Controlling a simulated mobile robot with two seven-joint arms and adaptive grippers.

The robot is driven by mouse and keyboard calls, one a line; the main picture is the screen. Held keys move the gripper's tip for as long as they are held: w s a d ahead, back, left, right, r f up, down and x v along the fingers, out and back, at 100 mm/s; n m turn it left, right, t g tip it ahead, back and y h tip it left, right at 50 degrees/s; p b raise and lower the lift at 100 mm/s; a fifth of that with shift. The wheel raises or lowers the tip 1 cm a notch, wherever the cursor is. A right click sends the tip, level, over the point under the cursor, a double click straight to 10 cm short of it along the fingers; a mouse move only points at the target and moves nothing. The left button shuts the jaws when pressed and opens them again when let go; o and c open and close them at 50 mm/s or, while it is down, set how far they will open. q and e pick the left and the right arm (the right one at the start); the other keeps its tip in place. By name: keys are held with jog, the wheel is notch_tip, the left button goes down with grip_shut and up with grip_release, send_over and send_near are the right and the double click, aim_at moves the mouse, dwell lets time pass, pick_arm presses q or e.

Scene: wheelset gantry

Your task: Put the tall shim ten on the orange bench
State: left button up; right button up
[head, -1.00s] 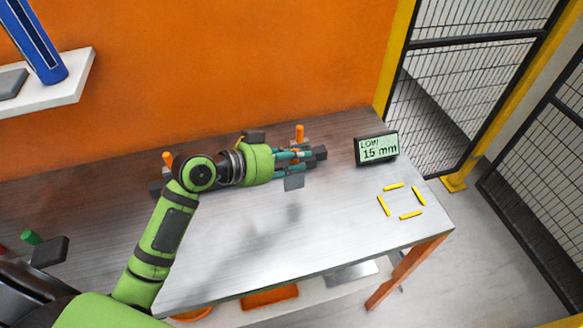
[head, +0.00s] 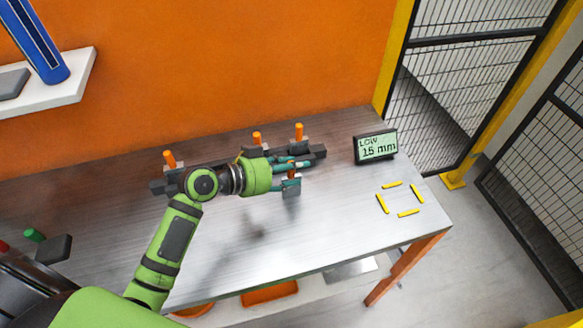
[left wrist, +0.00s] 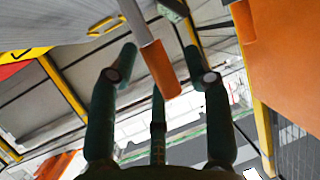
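My left gripper (head: 294,174) reaches in over the steel-topped table (head: 330,220), which has orange legs. A shim with a grey plate (head: 291,188) and an orange handle is at its fingers. In the left wrist view the orange handle (left wrist: 161,68) lies between two parted fingers, with gaps on both sides, so the gripper looks open around it. Other orange-handled shims stand behind and left: one far right (head: 299,131), one in the middle (head: 257,138), one left (head: 169,159). No size marking is readable on them. The right gripper is out of view.
A display (head: 376,147) reads "LOW 15 mm". Yellow marks (head: 408,212) outline an empty square on the table's right end. An orange wall stands behind; mesh fencing is at right. A shelf (head: 60,95) holds a blue object. The front middle of the table is clear.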

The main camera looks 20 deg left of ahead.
pick_arm(q)
jog(key=shift+r, duration=0.25)
jog(key=b+v, duration=0.3)
jog(key=v, duration=0.9)
